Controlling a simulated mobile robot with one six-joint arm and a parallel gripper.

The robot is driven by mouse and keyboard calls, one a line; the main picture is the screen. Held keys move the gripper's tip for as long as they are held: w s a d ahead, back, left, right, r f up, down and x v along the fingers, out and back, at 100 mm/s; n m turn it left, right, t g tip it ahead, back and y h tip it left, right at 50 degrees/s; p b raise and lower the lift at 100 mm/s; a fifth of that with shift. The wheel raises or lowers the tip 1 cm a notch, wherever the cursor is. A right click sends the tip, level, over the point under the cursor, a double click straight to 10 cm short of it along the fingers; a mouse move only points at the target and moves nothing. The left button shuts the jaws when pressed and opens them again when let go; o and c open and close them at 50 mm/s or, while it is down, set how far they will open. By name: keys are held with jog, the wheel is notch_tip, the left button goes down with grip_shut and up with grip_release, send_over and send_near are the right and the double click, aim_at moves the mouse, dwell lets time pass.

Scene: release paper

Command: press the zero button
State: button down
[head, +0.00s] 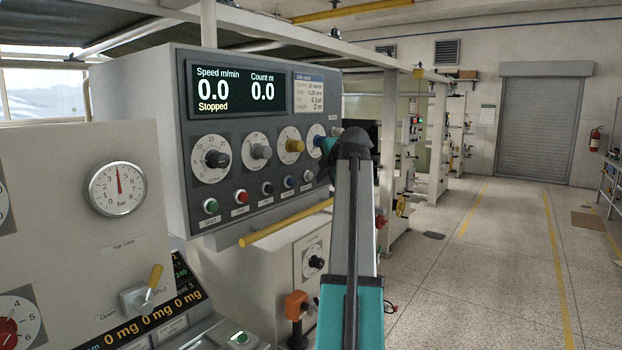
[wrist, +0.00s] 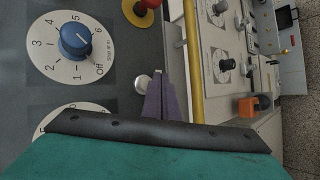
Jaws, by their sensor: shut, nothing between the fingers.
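A grey control box (head: 180,130) carries a row of round buttons under its dials: green (head: 210,206), red (head: 241,197), black (head: 267,188), blue (head: 289,181) and pale grey (head: 308,175). In the head view my arm hides the fingertips.
A blue knob (wrist: 76,40) on a numbered dial is near the gripper. A red mushroom button (wrist: 147,5) on yellow lies at the top of the wrist view. A yellow bar (head: 287,223) runs below the button row. The display (head: 235,90) reads 0.0, 0.0, Stopped.

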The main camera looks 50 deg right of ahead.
jog(key=s, duration=0.4)
jog(key=shift+s, duration=0.4)
dwell(1.1)
